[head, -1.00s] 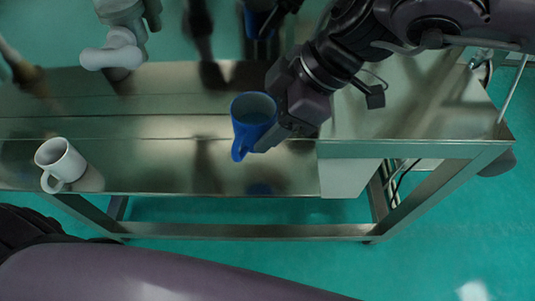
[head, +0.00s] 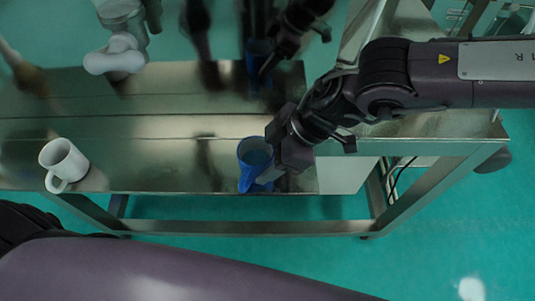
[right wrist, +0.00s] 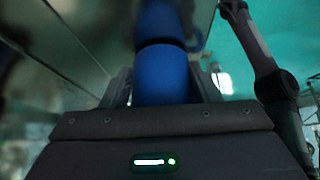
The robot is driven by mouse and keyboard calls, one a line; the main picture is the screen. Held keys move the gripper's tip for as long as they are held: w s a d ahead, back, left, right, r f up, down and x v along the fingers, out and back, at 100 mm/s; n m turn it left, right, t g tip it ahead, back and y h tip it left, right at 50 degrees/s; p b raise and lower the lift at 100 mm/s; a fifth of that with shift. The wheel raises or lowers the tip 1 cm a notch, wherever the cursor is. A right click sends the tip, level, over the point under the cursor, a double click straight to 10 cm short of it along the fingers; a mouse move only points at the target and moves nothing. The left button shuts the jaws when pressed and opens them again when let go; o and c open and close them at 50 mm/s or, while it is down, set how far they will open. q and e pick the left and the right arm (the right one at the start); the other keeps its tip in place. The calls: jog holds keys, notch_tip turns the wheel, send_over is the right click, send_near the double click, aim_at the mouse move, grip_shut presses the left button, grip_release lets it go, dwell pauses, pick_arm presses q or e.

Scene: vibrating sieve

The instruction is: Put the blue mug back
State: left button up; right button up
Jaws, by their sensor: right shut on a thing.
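The blue mug (head: 254,153) is upright over the front part of the steel table (head: 150,165), its open top facing up. In the right wrist view the blue mug (right wrist: 162,74) shows between the fingers. The mug is at or very near the table top; I cannot tell if it touches. My left gripper is out of the head view.
A white mug (head: 63,163) stands on the table at the left, well apart from the blue mug. The steel between them is clear. Shiny steel behind mirrors the mugs and arm.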

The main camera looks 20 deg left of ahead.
jog(key=shift+f, duration=0.2)
jog(key=o, duration=1.1)
jog(key=shift+c, duration=0.2)
jog(key=shift+r, duration=0.1)
jog(key=shift+r, duration=0.15)
jog(key=b+v, duration=0.1)
jog(key=v, duration=1.1)
jog(key=shift+b, duration=0.3)
jog(key=shift+s+a, duration=0.1)
